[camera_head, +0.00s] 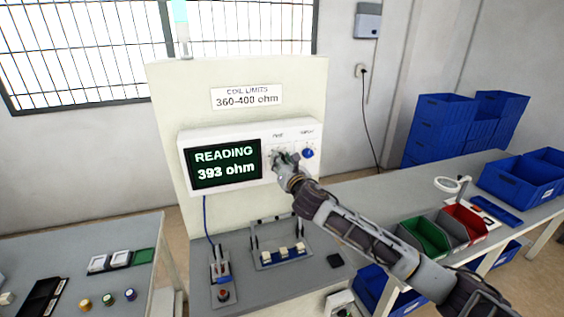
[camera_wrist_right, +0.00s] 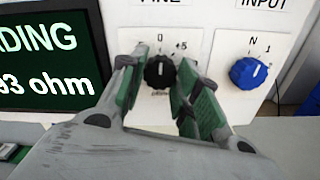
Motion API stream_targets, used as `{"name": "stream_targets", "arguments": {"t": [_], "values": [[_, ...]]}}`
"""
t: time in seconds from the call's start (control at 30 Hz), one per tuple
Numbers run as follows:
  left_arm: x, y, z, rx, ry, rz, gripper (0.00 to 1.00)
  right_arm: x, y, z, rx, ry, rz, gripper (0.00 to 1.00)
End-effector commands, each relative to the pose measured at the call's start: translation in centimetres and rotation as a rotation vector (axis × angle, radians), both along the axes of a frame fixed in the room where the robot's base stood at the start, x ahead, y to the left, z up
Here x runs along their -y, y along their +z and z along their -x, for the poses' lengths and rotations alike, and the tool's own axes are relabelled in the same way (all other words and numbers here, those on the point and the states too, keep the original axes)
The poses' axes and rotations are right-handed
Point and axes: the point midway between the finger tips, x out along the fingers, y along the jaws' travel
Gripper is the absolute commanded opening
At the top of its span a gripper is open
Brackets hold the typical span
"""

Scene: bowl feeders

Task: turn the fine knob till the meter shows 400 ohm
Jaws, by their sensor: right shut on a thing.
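The meter's screen (camera_head: 225,163) shows "READING 393 ohm" in light letters on dark green. Part of it also shows in the wrist view (camera_wrist_right: 45,60), where its left side is cut off. The fine knob (camera_wrist_right: 159,73) is black, with a pale mark that points roughly up toward the 0 of its scale. My right gripper (camera_head: 284,159) is at the meter's front panel, and its green-padded fingers are shut on the fine knob from both sides. In the head view the gripper hides most of this knob. My left gripper is not in view.
A blue input knob (camera_wrist_right: 248,73) sits to the right of the fine knob, close to my right finger. A sign (camera_head: 247,97) above the meter reads "COIL LIMITS 360-400 ohm". A fixture with several small parts (camera_head: 283,254) stands on the bench below.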

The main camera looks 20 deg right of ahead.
Motion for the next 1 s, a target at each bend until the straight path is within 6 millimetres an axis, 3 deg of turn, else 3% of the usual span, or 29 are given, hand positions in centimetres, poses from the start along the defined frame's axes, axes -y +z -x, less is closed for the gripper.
{"name": "stream_targets", "arguments": {"t": [1.0], "values": [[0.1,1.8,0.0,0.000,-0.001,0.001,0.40,0.0,0.0,0.0,-0.028,-0.002,-0.791,0.08]]}}
